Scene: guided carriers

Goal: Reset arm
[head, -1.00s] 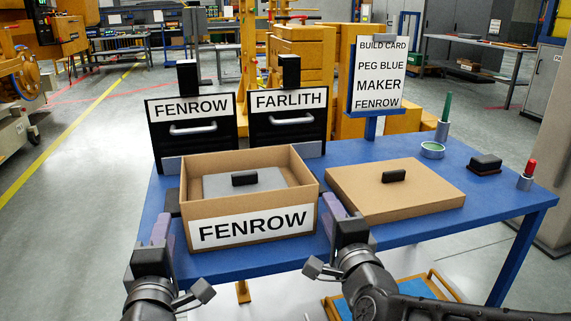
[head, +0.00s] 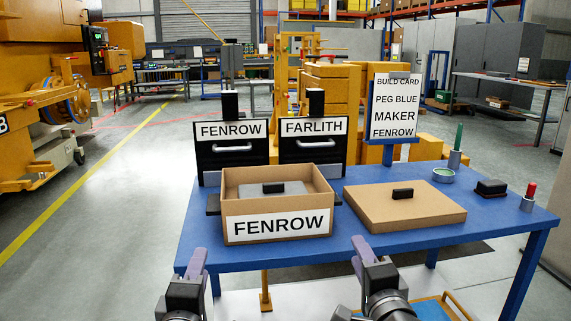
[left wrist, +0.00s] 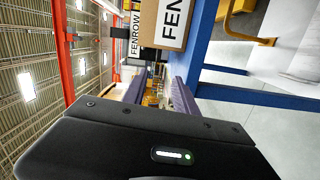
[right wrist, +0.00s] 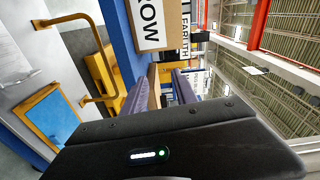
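My left gripper (head: 197,258) is in front of the blue table's near edge, at its left end. It is empty, and its purple fingers stand apart in the left wrist view (left wrist: 160,95). My right gripper (head: 362,250) is also empty, in front of the near edge right of the FENROW box. Its fingers stand apart in the right wrist view (right wrist: 168,90). The open cardboard box (head: 229,228) labelled FENROW sits on the table, apart from both grippers. A grey insert with a black handle (head: 273,188) lies inside it.
A cardboard lid (head: 405,212) with a black handle lies right of the box. Black FENROW (head: 231,163) and FARLITH (head: 314,159) holders stand behind. The blue table (head: 350,244) has bare space in front.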

